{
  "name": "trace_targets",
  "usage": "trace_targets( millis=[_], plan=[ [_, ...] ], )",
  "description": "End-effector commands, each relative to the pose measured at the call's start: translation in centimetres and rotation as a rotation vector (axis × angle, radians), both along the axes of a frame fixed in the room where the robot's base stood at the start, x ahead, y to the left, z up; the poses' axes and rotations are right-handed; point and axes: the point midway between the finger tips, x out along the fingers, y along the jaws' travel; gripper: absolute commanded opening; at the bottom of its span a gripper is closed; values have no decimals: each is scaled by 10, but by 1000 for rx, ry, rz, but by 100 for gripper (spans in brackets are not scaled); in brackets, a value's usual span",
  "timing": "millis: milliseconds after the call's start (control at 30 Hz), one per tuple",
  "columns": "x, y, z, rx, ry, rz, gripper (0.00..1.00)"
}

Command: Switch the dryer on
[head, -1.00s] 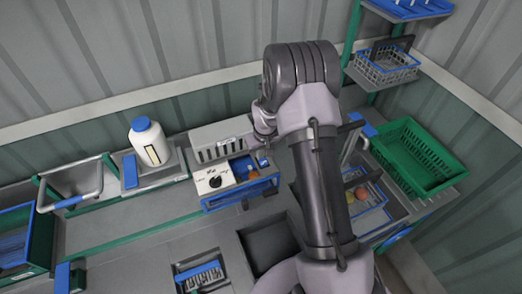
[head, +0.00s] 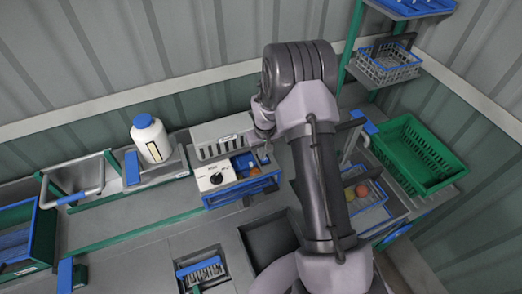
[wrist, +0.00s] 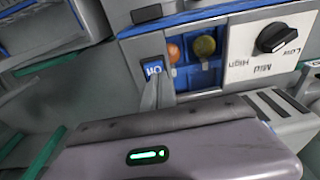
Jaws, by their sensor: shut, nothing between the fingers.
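The dryer (head: 222,140) is a grey vented box on the bench, left of my arm in the head view. Its white panel (wrist: 262,48) carries a black knob (wrist: 277,38) marked Low, Mid and High. A blue switch (wrist: 153,68) with white ON lettering sits on the dryer's grey front, at the other end from the knob. My gripper (wrist: 156,88) is shut and empty, its fingertips at the switch's edge; I cannot tell whether they touch or press it. In the head view my gripper (head: 264,158) is small and partly hidden by the wrist.
An orange tomato (wrist: 173,53) and a greenish one (wrist: 204,46) lie in the dryer's blue bay. A white bottle (head: 150,145) with a blue cap stands left of the dryer. A green crate (head: 418,155) and a tray with fruit (head: 372,218) are right of my arm.

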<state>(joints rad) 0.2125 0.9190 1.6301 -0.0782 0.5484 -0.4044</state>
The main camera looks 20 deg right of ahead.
Motion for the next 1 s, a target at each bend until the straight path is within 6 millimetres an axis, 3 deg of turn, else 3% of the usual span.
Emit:
trace_targets(
  millis=[33, 233, 367, 533, 800, 1000],
  plan=[
    [-8, 1, -7, 5, 20, -3, 0],
    [-8, 1, -7, 5, 21, -3, 0],
    [-7, 2, 3, 4, 18, -2, 0],
    [-1, 8, 45, 1, 7, 0, 0],
    [-7, 8, 106, 0, 2, 0, 0],
    [-11, 7, 133, 0, 2, 0, 0]
  ],
)
